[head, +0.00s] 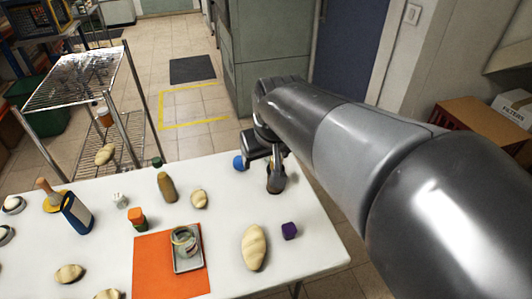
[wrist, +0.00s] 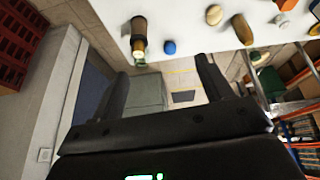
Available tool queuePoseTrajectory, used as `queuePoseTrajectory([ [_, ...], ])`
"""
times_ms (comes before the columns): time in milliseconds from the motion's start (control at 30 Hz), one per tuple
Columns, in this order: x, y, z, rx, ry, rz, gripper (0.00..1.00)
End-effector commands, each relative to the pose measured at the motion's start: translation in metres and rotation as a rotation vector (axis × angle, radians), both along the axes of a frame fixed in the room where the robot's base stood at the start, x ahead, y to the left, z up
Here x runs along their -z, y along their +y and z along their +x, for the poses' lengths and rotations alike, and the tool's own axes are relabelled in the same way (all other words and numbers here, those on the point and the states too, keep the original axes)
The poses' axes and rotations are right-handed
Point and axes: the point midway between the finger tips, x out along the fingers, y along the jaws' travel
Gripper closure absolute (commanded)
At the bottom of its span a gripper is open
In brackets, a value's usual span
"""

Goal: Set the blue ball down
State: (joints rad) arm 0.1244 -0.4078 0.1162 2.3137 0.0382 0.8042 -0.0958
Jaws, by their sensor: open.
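The blue ball (head: 238,162) rests on the white table near its far edge; it also shows in the wrist view (wrist: 169,47), close to the table edge. My gripper (wrist: 162,68) is open, with nothing between its fingers. The ball lies beyond the fingertips, apart from them. In the head view my gripper (head: 258,146) is just right of the ball, partly hidden by my arm. A brown bottle (head: 276,184) stands right of the ball, and in the wrist view the bottle (wrist: 138,36) is to the ball's left.
A wire rack (head: 75,82) stands behind left. The table's right front is clear.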

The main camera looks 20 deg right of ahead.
Motion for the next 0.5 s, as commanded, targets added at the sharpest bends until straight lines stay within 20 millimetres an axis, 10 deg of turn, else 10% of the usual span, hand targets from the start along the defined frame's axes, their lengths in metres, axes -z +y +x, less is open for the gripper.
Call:
queuePoseTrajectory([
  [200,-0.007,-0.002,-0.068,0.033,-0.043,0.023,0.28],
  [500,-0.002,-0.005,-0.106,0.054,-0.063,0.051,0.28],
])
